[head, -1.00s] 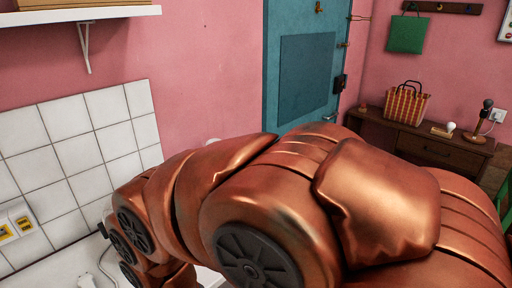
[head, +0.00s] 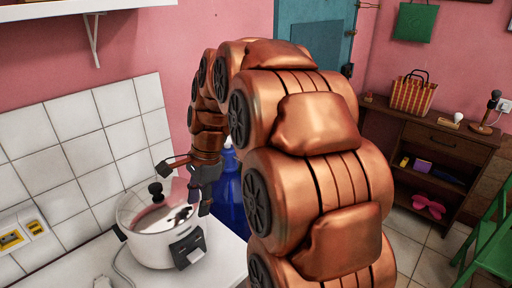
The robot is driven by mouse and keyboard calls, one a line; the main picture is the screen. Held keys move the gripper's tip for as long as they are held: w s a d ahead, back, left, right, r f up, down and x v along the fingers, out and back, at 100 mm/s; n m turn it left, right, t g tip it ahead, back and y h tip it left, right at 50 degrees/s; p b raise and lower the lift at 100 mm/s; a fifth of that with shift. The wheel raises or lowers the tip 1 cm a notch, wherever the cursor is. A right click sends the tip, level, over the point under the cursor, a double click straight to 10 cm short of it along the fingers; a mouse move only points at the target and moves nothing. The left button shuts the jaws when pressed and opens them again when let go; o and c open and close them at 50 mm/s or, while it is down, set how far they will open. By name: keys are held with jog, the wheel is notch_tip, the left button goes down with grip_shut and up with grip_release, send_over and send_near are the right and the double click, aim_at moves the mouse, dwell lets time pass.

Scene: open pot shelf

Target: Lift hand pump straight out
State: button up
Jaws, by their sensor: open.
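I cannot make out a hand pump in view; my arm hides part of the scene. My gripper (head: 190,185) is open, hanging from my copper-coloured arm above the right side of a white rice cooker (head: 150,246). A blue container (head: 230,195) stands just right of and behind my gripper.
The cooker, with a glass lid and black knob, stands on a white counter (head: 75,265) against white tiles. A wall socket (head: 20,236) is at left. A wooden shelf unit (head: 430,135) holds a striped bag (head: 412,95). A green chair (head: 490,235) stands at right.

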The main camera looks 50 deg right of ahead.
jog(key=w+d+m+t, duration=0.25)
jog(key=d+m, duration=0.65)
jog(key=d, duration=0.5)
jog(key=w+d+m+t, duration=0.1)
jog(key=w+d+m, duration=0.2)
jog(key=d+m, duration=0.75)
jog(key=w+f, duration=0.1)
jog(key=f, duration=0.1)
jog(key=f+n+p, duration=0.1)
jog(key=w+d+f+n, duration=0.1)
jog(key=f, duration=0.1)
jog(key=shift+w+f+h+p, duration=0.3)
jog(key=shift+w+f, duration=0.25)
jog(key=shift+f, duration=0.35)
jog(key=shift+c, duration=0.2)
grip_shut()
